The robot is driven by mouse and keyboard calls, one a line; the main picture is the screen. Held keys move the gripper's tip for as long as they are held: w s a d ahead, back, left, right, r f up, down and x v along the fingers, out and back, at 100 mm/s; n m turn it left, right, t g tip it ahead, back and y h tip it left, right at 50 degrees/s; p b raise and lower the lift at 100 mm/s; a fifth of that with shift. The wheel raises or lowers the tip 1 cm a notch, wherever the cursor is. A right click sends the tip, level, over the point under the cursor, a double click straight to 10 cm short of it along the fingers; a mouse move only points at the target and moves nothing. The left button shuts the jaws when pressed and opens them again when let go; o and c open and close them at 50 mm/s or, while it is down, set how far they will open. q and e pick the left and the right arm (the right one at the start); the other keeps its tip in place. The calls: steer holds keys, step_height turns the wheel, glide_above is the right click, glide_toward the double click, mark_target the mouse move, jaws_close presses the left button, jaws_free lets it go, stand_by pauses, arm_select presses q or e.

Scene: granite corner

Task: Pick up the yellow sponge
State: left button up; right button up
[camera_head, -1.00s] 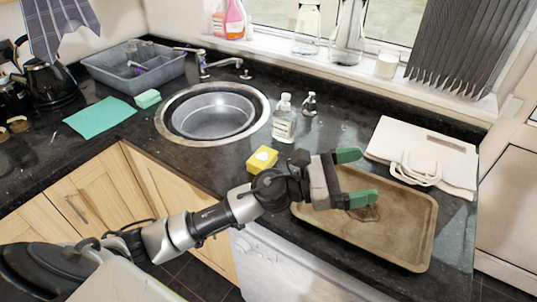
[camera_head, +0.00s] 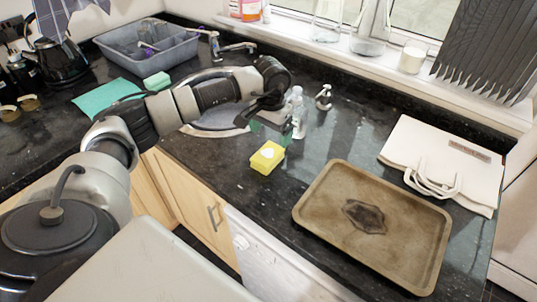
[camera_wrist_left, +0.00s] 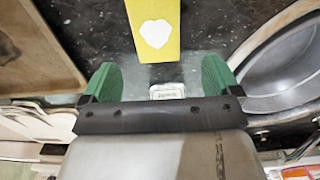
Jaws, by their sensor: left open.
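The yellow sponge (camera_head: 267,157) lies on the dark granite worktop, between the sink and the baking tray. It has a pale heart-shaped mark on top. My left gripper (camera_head: 270,133) is above the worktop just behind the sponge, in front of the soap bottle. In the left wrist view the sponge (camera_wrist_left: 154,28) shows at the top, beyond the green fingertips (camera_wrist_left: 158,82), which are apart with nothing between them. The gripper is open and not touching the sponge as far as I can see. My right gripper is not in view.
A clear soap bottle (camera_head: 297,112) stands close by the gripper. A brown baking tray (camera_head: 325,205) lies to the right, with a white bag (camera_head: 440,150) behind it. The sink (camera_head: 215,132) is partly hidden by my arm. A green sponge (camera_head: 157,81) and grey basin (camera_head: 150,45) are at left.

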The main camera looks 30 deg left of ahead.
mark_target(271, 149)
arm_select(q)
steer(key=shift+f, duration=0.95)
step_height(271, 149, down, 5)
steer(key=p, duration=0.2)
steer(key=shift+s+d+p, duration=0.1)
steer(key=shift+d+p, duration=0.05)
steer(key=shift+p, duration=0.25)
steer(key=shift+f, duration=0.15)
steer(key=c, duration=1)
steer(key=shift+r+b, duration=0.5)
steer(key=shift+r, duration=0.2)
step_height(271, 149, up, 3)
steer(key=shift+d+f+b, duration=0.1)
steer(key=shift+b, duration=0.55)
steer(key=s+d+r+b, duration=0.1)
steer(key=s+d+r, duration=0.1)
steer(key=d, duration=0.3)
steer(key=s+d+r+b, duration=0.2)
steer(key=d+r, duration=0.3)
steer(key=shift+s+d, duration=0.25)
steer(key=shift+d, duration=0.05)
